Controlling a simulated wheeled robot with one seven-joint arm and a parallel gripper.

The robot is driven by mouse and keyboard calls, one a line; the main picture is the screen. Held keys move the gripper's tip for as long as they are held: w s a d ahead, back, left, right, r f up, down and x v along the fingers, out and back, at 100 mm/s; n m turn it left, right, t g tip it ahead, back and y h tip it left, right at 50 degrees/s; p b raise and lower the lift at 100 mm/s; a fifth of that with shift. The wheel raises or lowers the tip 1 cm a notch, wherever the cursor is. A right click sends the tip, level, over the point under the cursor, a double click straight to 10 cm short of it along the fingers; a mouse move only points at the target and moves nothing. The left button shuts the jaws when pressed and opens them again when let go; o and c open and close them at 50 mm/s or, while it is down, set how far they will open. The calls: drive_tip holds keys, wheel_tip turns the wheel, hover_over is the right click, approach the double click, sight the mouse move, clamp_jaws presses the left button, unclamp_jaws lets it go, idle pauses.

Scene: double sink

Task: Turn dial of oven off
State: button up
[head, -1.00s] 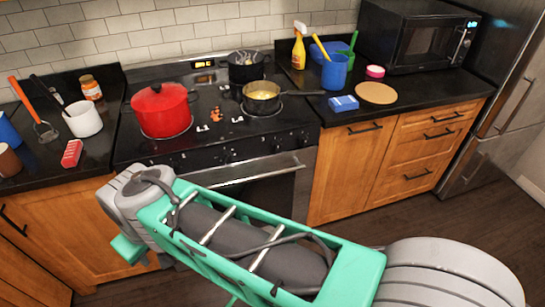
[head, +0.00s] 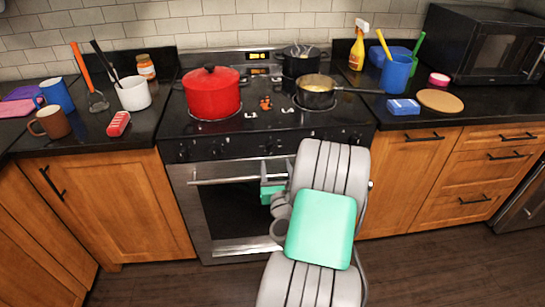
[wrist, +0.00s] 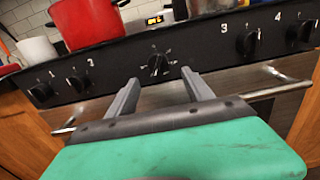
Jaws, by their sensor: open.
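The oven dial (wrist: 158,63) is the black middle knob on the black front panel in the wrist view, with pale markings around it and no number beside it. My gripper (wrist: 160,80) is open and empty, its two grey fingers pointing at the panel. The fingertips appear just below and to either side of the dial; whether they touch it I cannot tell. In the head view the oven (head: 230,205) stands under the stovetop, its door shut. My arm hides part of the panel and most of the gripper there.
Numbered burner knobs flank the dial, including knob 2 (wrist: 78,84) and knob 3 (wrist: 247,42). The oven door handle (wrist: 262,84) runs below the panel. A red pot (head: 212,94) and a pan (head: 316,92) stand on the stovetop. Floor in front is partly clear.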

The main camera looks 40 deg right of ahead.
sight(272, 151)
drive_tip(key=p+x, duration=0.1)
drive_tip(key=x, duration=0.1)
drive_tip(key=p+x, duration=0.1)
drive_tip(key=x, duration=0.1)
drive_tip(key=p+x, duration=0.1)
drive_tip(key=x, duration=0.1)
drive_tip(key=shift+w+r, duration=0.3)
drive_tip(key=shift+w+d+f+p, duration=0.2)
drive_tip(key=shift+w+d+p, duration=0.1)
drive_tip(key=shift+w, duration=0.1)
drive_tip(key=shift+c, duration=0.3)
clamp_jaws()
